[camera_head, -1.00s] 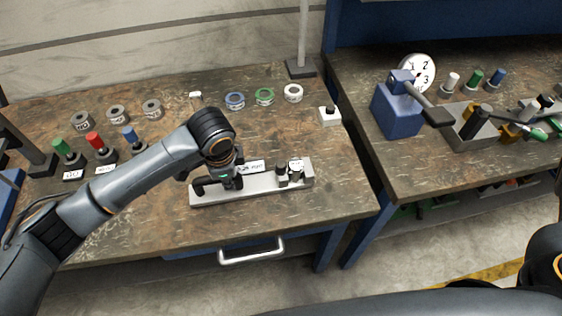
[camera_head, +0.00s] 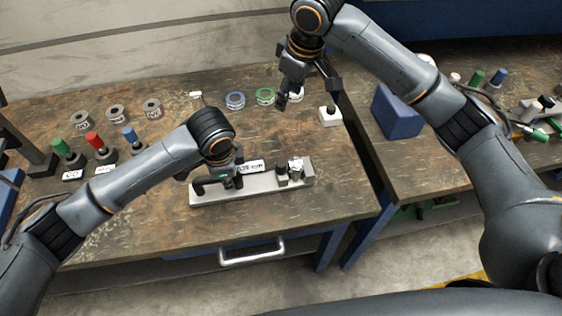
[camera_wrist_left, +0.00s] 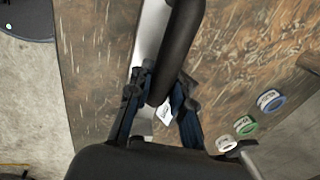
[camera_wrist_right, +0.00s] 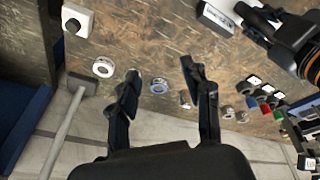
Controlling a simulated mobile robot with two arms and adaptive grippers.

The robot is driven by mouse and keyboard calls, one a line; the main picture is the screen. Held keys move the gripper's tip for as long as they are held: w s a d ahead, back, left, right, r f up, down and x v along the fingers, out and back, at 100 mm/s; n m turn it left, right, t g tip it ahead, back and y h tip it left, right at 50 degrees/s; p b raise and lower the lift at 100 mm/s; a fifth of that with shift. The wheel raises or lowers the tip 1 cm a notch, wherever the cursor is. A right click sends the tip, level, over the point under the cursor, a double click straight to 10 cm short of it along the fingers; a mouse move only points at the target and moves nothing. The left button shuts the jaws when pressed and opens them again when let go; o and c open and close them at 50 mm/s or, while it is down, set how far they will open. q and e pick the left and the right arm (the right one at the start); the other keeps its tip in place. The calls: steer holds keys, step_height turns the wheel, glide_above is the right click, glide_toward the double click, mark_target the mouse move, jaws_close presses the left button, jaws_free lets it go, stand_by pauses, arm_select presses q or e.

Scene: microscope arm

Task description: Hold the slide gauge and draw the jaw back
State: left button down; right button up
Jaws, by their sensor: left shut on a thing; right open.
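The slide gauge (camera_head: 255,188) is a long grey bar lying on the left bench, with a black handle at its left end and a white label. Its jaw (camera_head: 283,175) appears to be the block with dark knobs near the right end. My left gripper (camera_head: 230,180) is shut on the gauge at the handle side. The left wrist view shows the black handle (camera_wrist_left: 177,50) between the fingers, with the bar (camera_wrist_left: 152,30) beneath. My right gripper (camera_head: 309,98) is open and empty above the bench's back right. Its spread fingers (camera_wrist_right: 161,74) show in the right wrist view.
A white block with a black knob (camera_head: 329,116) stands below my right gripper. Blue (camera_head: 235,100) and green (camera_head: 265,96) rings lie behind the gauge. Coloured plugs and grey rings stand at left. A blue block (camera_head: 397,112) is on the right bench, across a gap.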

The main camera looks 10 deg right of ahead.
mark_target(281, 163)
steer(key=s+a+f+n+g+h, duration=0.2)
steer(key=s+a+f, duration=0.15)
steer(key=s, duration=0.55)
steer(key=f, duration=1.1)
steer(key=shift+w, duration=0.35)
steer(key=shift+c, duration=0.4)
steer(key=shift+a, duration=0.1)
jaws_close()
